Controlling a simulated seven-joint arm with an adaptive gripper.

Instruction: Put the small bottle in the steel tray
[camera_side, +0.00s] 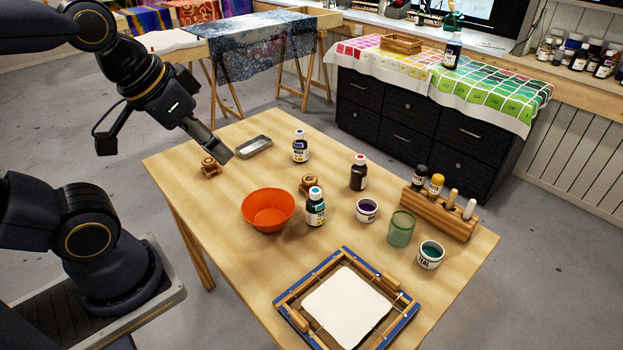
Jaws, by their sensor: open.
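The steel tray (254,148) is a small shallow metal tray near the far left edge of the wooden table; it looks empty. Several small bottles stand upright on the table: one with a dark blue cap (300,148) right of the tray, a brown one with a red cap (358,174), and one with a teal cap (315,210) beside the orange bowl. I cannot tell which is the task's small bottle. My gripper (221,153) is open and empty above the table's left part, just left of the tray. Its fingers are hard to make out.
A framed white screen (346,306) lies in front. The table's left front is clear.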

